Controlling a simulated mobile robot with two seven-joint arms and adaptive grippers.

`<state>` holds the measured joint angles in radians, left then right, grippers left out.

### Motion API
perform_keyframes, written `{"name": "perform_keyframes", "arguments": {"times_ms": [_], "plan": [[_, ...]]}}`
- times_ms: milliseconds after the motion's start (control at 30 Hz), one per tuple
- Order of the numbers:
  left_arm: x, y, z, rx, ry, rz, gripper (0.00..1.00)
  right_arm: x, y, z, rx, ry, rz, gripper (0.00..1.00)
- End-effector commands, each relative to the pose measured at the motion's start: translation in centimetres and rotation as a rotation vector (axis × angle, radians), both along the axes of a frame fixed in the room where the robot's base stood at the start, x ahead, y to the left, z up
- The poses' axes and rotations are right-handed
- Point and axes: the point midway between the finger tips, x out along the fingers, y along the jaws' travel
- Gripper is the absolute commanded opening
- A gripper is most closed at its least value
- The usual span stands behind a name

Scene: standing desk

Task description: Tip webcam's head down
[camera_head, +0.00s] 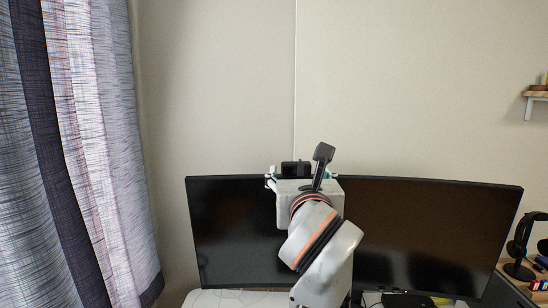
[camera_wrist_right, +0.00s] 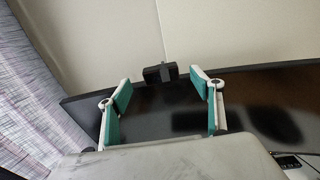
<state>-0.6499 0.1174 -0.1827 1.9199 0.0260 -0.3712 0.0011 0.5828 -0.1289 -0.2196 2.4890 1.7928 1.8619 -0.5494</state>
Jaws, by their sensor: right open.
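The black webcam (camera_head: 293,169) sits on the top edge of the wide dark monitor (camera_head: 430,225). In the right wrist view the webcam (camera_wrist_right: 154,74) stands past the fingertips, roughly centred between them, with the monitor (camera_wrist_right: 255,95) below it. My right gripper (camera_head: 302,180) is in front of the monitor's top edge, and my own wrist hides most of it in the head view. Its green-padded fingers (camera_wrist_right: 162,88) are spread wide with nothing between them. I cannot tell the exact gap to the webcam. My left gripper is not in view.
A grey striped curtain (camera_head: 85,150) hangs at the left. Black headphones (camera_head: 523,240) on a stand are at the right, beyond the monitor's edge. A small wooden wall shelf (camera_head: 538,94) is at the upper right. The wall area above the monitor is clear.

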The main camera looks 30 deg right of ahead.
Motion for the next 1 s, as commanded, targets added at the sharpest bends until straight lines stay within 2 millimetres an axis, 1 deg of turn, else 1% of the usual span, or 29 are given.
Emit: {"name": "perform_keyframes", "arguments": {"times_ms": [67, 167, 400, 533, 700, 933, 967, 1000], "plan": [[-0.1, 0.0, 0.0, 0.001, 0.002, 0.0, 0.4, 0.4, 0.0, 0.1, 0.005, 0.001, 0.01, 0.65], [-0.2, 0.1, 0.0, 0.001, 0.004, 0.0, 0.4, 1.4, -0.6, 0.1, 0.003, 0.001, 0.008, 0.65], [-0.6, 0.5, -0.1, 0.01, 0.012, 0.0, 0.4, 4.6, -2.4, 0.0, 0.003, 0.002, 0.005, 0.65], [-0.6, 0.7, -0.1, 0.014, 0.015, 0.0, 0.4, 6.0, -3.1, 0.0, 0.003, 0.002, 0.006, 0.65], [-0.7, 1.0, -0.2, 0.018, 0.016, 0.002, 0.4, 6.8, -3.5, 0.0, 0.004, 0.0, 0.007, 0.65], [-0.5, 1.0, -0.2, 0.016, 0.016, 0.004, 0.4, 6.9, -3.6, 0.0, 0.005, -0.001, 0.007, 0.65], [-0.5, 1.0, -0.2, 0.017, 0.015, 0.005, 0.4, 6.9, -3.6, 0.0, 0.005, -0.001, 0.006, 0.63], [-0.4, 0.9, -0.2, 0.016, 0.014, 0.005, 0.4, 6.9, -3.6, 0.0, 0.005, -0.001, 0.006, 0.53]]}}
